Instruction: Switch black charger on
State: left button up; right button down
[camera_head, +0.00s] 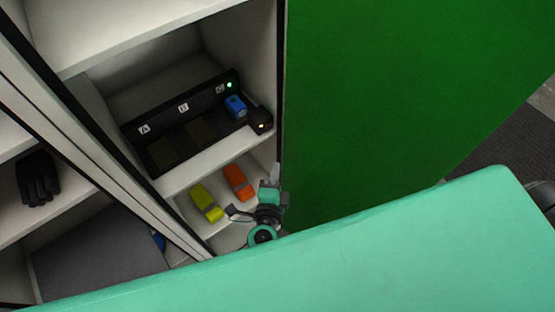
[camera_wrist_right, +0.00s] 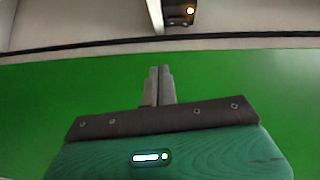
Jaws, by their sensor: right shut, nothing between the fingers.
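The black charger (camera_head: 160,134) sits on a cabinet shelf in the head view, with slots labelled A, B and C. A green light glows beside C, and a blue battery (camera_head: 236,106) sits at that end. A small black box (camera_head: 260,121) with an orange light is at the charger's right end; a black unit with an orange light also shows at the top of the right wrist view (camera_wrist_right: 180,13). My right gripper (camera_head: 275,171) is below the charger, apart from it, by the green panel. Its fingers (camera_wrist_right: 158,72) are shut and empty. My left gripper is out of view.
A yellow-green battery (camera_head: 206,203) and an orange battery (camera_head: 239,182) lie on the shelf below, beside my right gripper. The green panel (camera_head: 390,100) closes off the right side. A black glove (camera_head: 38,178) lies in the left compartment.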

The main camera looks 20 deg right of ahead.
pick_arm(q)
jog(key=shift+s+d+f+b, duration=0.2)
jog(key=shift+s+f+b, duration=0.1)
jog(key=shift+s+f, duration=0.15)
pick_arm(e)
jog(key=v, duration=0.3)
jog(key=shift+s+d+f, duration=0.1)
jog(key=shift+s+f, duration=0.05)
jog(key=shift+f, duration=0.05)
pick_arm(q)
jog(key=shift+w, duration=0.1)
